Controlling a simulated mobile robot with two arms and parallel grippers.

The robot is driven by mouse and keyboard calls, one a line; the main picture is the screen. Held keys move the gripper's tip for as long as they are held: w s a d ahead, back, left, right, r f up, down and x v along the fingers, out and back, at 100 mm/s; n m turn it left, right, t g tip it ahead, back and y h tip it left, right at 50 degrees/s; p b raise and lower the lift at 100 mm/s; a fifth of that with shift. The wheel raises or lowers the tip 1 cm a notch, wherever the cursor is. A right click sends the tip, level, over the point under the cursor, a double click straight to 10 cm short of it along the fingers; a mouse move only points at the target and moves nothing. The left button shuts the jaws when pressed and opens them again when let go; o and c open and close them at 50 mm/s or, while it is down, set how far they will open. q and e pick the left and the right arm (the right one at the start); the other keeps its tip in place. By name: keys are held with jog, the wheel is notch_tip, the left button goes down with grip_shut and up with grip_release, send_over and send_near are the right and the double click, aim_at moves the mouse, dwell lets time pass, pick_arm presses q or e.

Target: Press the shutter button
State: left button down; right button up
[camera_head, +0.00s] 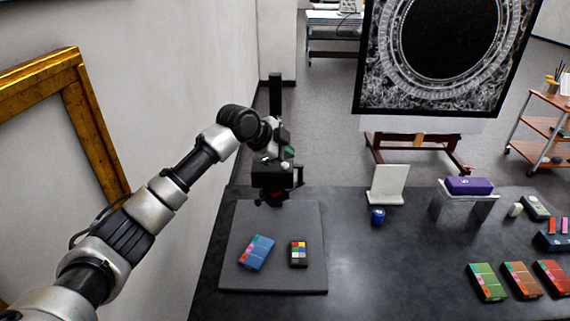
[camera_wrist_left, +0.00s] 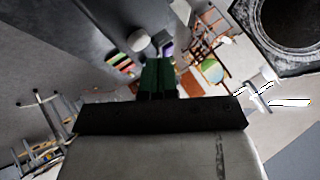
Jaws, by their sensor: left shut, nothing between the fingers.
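A black camera (camera_head: 272,178) is held on a dark upright post (camera_head: 275,92) above a grey baseboard (camera_head: 272,220). A reddish part shows on its underside. A small pale round spot (camera_head: 285,163) shows on its top, possibly the shutter button; I cannot tell for sure. My left gripper (camera_head: 289,152) is just above the camera's top, its green fingers small and partly hidden by the wrist. In the left wrist view the green fingers (camera_wrist_left: 157,72) are together and empty. Whether they touch the camera is unclear. My right gripper is not in view.
A blue box (camera_head: 256,253) and a colour chart (camera_head: 298,254) lie on the baseboard. A white stand (camera_head: 389,184), a blue jar (camera_head: 378,216) and a purple box (camera_head: 468,186) on a riser are farther right. A gilt frame (camera_head: 95,140) leans at the left wall.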

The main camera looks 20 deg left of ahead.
aim_at(286, 165)
pick_arm(q)
jog(key=shift+f, duration=0.35)
jog(key=shift+f, duration=0.4)
dwell(0.5)
jog(key=shift+r, duration=0.1)
jog(key=shift+r+p, duration=0.75)
notch_tip(286, 165, up, 3)
jog(key=shift+f+p, duration=0.1)
jog(key=shift+p, duration=1.15)
jog(key=shift+r+p, duration=0.35)
jog(key=shift+r, duration=0.8)
jog(key=shift+f, duration=0.1)
